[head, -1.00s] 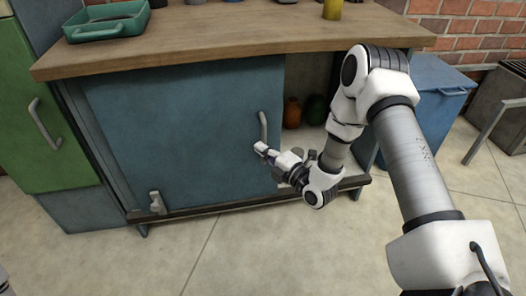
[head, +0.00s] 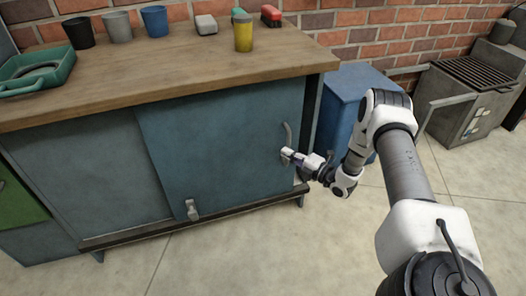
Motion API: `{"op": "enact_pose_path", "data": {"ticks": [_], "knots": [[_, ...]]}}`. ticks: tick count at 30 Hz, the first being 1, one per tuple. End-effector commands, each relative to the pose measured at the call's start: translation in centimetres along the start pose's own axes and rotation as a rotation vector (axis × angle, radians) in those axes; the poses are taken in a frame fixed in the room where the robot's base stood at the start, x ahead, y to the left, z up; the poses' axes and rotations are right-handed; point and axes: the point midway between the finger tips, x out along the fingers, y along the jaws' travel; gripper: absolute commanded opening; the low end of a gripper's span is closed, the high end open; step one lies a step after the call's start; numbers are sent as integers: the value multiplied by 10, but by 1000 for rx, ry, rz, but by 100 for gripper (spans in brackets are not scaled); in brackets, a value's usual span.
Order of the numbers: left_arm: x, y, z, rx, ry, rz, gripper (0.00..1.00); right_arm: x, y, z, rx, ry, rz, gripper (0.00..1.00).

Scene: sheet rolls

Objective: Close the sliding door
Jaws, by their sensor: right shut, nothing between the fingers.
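The blue sliding door (head: 220,140) stands at the right part of the cabinet front, reaching its right end. No open gap shows beside it. Its metal handle (head: 287,135) is near its right edge. My right gripper (head: 286,155) is shut, with nothing visible between its fingers, at the lower end of the handle. I cannot tell whether it touches the handle or door. A small metal latch (head: 192,209) sits at the door's lower left. My left gripper is not in view.
The wooden worktop (head: 170,70) holds a green tray (head: 45,62), several cups and a yellow cup (head: 243,36). A blue bin (head: 348,95) stands right of the cabinet, behind my arm. A grill (head: 470,95) is farther right. The floor in front is clear.

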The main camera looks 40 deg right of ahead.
Motion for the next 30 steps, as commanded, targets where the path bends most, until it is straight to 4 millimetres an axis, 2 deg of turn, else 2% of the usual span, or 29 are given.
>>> {"op": "enact_pose_path", "data": {"ticks": [1,3,10,18,30], "knots": [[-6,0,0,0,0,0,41,-8,3,14,-4,-5,1,0],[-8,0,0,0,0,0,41,-16,2,28,-3,-4,1,0],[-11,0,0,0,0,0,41,-36,0,61,-1,-3,0,0],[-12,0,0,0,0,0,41,-41,0,72,0,-3,1,0],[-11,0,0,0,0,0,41,-38,0,73,-2,-8,4,0]]}}
